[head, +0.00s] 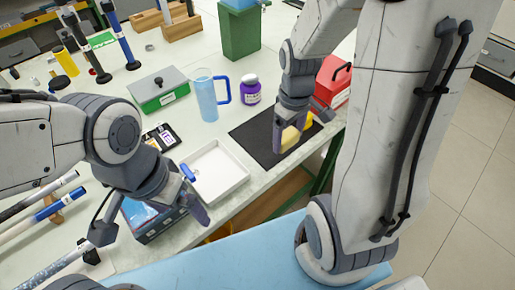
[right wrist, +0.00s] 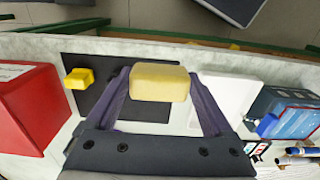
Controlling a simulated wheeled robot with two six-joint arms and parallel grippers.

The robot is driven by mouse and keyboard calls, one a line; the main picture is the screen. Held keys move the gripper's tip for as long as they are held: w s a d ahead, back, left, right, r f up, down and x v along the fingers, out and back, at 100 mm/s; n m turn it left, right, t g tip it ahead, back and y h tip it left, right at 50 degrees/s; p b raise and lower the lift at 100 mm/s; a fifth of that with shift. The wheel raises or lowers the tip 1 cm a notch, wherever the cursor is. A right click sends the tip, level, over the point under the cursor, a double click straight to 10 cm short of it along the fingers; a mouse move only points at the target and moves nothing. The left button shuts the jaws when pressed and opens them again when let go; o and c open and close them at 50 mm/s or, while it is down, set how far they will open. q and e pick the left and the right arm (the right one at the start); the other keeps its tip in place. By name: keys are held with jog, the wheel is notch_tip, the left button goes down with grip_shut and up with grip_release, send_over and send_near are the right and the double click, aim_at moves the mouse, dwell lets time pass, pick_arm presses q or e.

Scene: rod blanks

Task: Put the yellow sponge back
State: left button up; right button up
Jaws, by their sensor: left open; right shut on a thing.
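The pale yellow sponge (head: 290,138) is between the fingers of my right gripper (head: 292,140), over the dark mat (head: 250,134). In the right wrist view the sponge (right wrist: 160,83) sits across the fingertips, and my right gripper (right wrist: 160,90) is shut on it. I cannot tell whether the sponge touches the mat. A brighter yellow piece (right wrist: 79,78) lies on the mat; it also shows in the head view (head: 307,121) behind the sponge. My left gripper (head: 152,222) is open and empty, above the dark box with blue contents, beside the white tray.
The white tray (head: 218,172) lies left of the mat, with a blue item (head: 187,172) at its edge. A red box (head: 335,75) is at the mat's right. A purple jar (head: 251,92), blue pitcher (head: 207,100) and green-grey case (head: 158,92) stand behind. The table's front edge is close.

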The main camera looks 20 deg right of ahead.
jog(key=p, duration=0.1)
send_over(258, 147)
notch_tip(258, 147, down, 6)
jog(key=shift+d+f, duration=0.1)
jog(key=shift+f, duration=0.1)
notch_tip(258, 147, down, 4)
jog(key=shift+f, duration=0.1)
jog(key=shift+f, duration=0.15)
jog(key=o, duration=0.9)
